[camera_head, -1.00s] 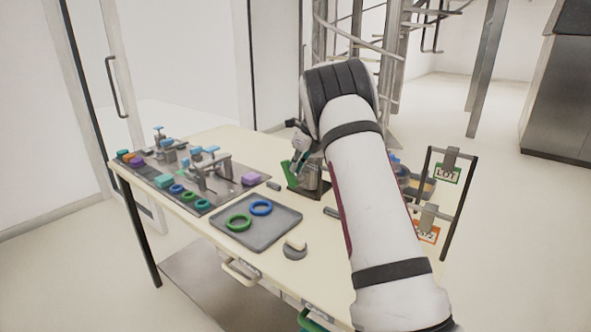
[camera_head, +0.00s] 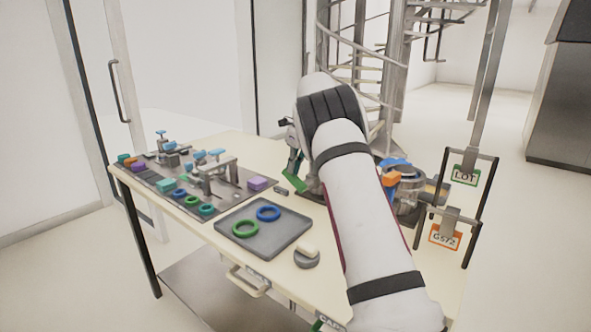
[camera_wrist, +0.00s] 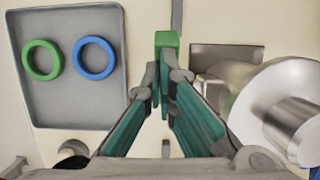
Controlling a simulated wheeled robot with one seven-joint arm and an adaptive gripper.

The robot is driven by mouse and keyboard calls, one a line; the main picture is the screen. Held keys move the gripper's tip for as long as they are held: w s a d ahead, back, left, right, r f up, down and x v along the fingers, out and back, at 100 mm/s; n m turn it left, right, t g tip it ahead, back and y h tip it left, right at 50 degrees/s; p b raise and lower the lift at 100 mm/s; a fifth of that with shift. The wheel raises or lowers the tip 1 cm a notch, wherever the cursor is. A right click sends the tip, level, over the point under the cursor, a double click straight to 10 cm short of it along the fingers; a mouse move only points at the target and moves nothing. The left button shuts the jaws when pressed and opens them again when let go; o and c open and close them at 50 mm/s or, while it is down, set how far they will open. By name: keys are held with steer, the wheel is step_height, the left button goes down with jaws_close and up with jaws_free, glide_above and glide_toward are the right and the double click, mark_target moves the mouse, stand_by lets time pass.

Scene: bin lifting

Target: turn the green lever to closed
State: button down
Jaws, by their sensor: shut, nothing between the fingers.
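The green lever (camera_head: 294,181) shows in the head view beside a grey metal fixture that my arm mostly hides; it slants down to the right. In the wrist view its green end (camera_wrist: 167,41) is just beyond my fingertips. My gripper (camera_wrist: 165,88) is shut, with its fingers converging at the lever's end. I cannot tell whether they touch it. In the head view my gripper (camera_head: 292,166) is just above the lever, partly hidden by my arm. A shiny metal cylinder (camera_wrist: 289,105) lies to the right in the wrist view.
A grey tray (camera_head: 270,243) holds a green ring (camera_head: 245,229) and a blue ring (camera_head: 268,213). A board (camera_head: 160,187) with clamps and blocks is at left. A round grey piece (camera_head: 306,259) sits near the front. A frame with LOT (camera_head: 465,175) and G572 (camera_head: 445,237) tags stands at right.

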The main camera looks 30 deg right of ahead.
mark_target(285, 170)
steer(key=shift+w+a+f, duration=0.2)
steer(key=shift+w+f, duration=0.2)
steer(key=shift+w, duration=0.15)
steer(key=shift+w+a+f+b, duration=0.3)
steer(key=shift+w+f+b, duration=0.35)
steer(key=shift+w+b, duration=0.1)
steer(key=shift+w+f, duration=0.1)
steer(key=shift+f, duration=0.05)
steer(key=v, duration=1.2)
